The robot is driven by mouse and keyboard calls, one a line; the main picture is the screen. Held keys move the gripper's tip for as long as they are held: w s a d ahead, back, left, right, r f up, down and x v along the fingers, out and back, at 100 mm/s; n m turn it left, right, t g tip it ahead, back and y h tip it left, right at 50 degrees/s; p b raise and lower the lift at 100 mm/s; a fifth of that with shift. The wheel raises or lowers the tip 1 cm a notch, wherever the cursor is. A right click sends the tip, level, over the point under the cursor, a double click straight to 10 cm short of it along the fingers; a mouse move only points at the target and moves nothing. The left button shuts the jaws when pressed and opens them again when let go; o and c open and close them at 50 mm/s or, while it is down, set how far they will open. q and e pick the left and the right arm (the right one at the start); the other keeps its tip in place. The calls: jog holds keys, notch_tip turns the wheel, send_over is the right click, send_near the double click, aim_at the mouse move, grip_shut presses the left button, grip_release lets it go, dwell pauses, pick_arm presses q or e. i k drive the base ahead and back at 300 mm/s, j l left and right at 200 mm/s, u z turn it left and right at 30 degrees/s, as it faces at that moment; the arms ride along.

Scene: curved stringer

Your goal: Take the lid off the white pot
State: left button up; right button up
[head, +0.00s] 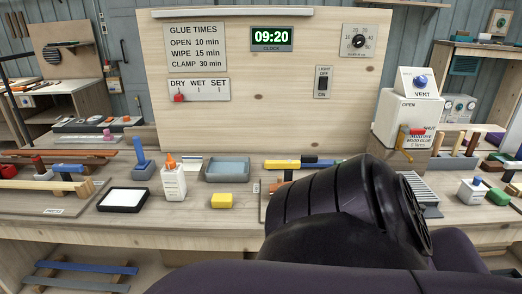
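A small white pot (471,193) stands on the right part of the bench. A small blue piece (477,181) shows at its top; I cannot tell whether it is the knob of a lid. Its far side is hidden. A large dark part of my own arm fills the lower middle and covers the bench there. Neither of my grippers shows in the head view, so I cannot see their fingers or anything they hold.
A white wood glue container (403,122) with a vent stands behind the pot. Bare wood shows along the front edge.

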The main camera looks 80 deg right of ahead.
aim_at(475, 184)
jog(key=z, duration=4.05)
jog(key=i+l+u, duration=0.1)
jog(key=u, duration=1)
jog(key=l+u, duration=0.4)
jog(key=i+l+u, duration=0.1)
jog(key=l+u, duration=0.5)
jog(key=l, duration=0.15)
jog(key=k+l+u, duration=0.2)
jog(key=l, duration=0.2)
jog(key=k+l+u, duration=0.15)
jog(key=l, duration=0.7)
jog(key=i, duration=0.05)
